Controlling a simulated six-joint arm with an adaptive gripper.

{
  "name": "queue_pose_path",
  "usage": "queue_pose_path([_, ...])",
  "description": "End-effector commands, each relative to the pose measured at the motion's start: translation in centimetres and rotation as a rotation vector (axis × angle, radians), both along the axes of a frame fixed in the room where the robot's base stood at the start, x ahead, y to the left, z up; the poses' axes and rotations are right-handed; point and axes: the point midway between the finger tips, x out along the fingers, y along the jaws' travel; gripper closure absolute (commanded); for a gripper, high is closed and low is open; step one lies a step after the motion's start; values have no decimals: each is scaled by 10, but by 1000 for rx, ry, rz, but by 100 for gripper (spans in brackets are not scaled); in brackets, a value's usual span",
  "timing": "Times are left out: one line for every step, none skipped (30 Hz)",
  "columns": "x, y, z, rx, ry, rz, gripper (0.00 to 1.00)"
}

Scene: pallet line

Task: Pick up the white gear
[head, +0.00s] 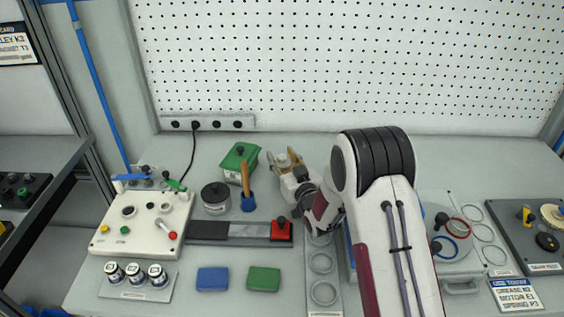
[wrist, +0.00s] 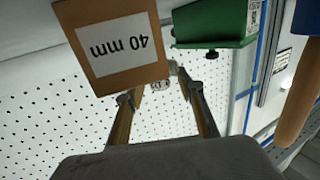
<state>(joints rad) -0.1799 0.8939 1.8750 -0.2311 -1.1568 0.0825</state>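I cannot pick out a white gear with certainty. A pale round part (head: 552,214) on the dark board at the far right may be one, cut by the picture's edge. My gripper (head: 286,160) is over the back middle of the bench, far left of that part. In the wrist view my gripper's two fingers (wrist: 158,88) stand apart, open. A small whitish piece (wrist: 172,68) shows near the fingertips, partly behind a tan block marked "40 mm" (wrist: 118,45). What that piece is, and whether it touches the fingers, I cannot tell.
A dark round pot (head: 215,197) and a cream control box (head: 142,225) are further left. Blue (head: 212,279) and green (head: 263,279) blocks lie in front.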

Motion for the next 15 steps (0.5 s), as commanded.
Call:
queue_pose_path([1,0,0,0,0,0,62])
queue_pose_path([1,1,0,0,0,0,62])
queue_pose_path([1,1,0,0,0,0,62])
queue_pose_path([1,1,0,0,0,0,62])
queue_pose_path([1,1,0,0,0,0,62])
queue_pose_path([1,1,0,0,0,0,62])
queue_pose_path([1,1,0,0,0,0,62])
queue_pose_path([1,1,0,0,0,0,62])
queue_pose_path([1,1,0,0,0,0,62])
queue_pose_path([1,1,0,0,0,0,62])
queue_pose_path([1,1,0,0,0,0,62])
queue_pose_path([1,1,0,0,0,0,62])
queue_pose_path([1,1,0,0,0,0,62])
queue_pose_path([1,1,0,0,0,0,62])
queue_pose_path([1,1,0,0,0,0,62])
